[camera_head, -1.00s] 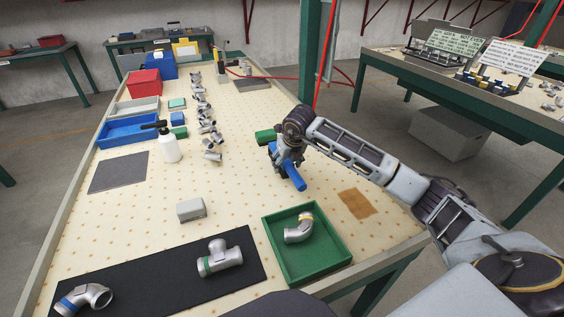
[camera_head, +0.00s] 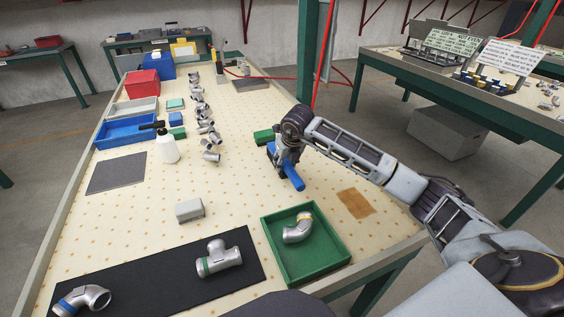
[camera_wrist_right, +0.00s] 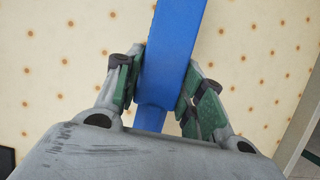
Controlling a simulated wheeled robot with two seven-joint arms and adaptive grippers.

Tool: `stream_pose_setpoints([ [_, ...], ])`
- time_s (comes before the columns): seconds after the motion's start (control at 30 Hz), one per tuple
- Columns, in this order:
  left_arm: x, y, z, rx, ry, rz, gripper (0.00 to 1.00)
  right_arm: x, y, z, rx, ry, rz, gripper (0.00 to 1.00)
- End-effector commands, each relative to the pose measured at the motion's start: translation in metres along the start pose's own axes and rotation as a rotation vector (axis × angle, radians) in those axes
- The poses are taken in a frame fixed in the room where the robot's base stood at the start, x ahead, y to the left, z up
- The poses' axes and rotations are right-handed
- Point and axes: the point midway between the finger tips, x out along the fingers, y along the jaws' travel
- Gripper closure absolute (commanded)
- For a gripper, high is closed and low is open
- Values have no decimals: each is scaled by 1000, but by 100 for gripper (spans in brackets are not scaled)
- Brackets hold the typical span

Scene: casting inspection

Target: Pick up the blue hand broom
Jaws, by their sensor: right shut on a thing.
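The blue hand broom (camera_head: 293,177) is at the middle right of the near table, under my right gripper (camera_head: 281,158). In the right wrist view the blue broom (camera_wrist_right: 172,50) runs between the two green-padded fingers of my right gripper (camera_wrist_right: 163,92), which is shut on it. The pads touch its sides. Part of the broom is hidden by my gripper and wrist; whether it is clear of the table I cannot tell. My left gripper is not in view.
A green tray (camera_head: 333,258) holding a pipe elbow (camera_head: 298,229) stands at the near right.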

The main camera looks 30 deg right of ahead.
Motion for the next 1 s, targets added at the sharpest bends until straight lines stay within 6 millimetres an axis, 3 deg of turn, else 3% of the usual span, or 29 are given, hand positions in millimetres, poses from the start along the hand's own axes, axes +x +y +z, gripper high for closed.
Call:
stream_pose_setpoints([
  [0.27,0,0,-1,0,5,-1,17,-10,0,5,0,-3,0,93],
  [0.8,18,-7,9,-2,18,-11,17,-77,0,33,1,-3,0,93],
  [1.0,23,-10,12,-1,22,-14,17,-90,0,38,1,-2,0,93],
])
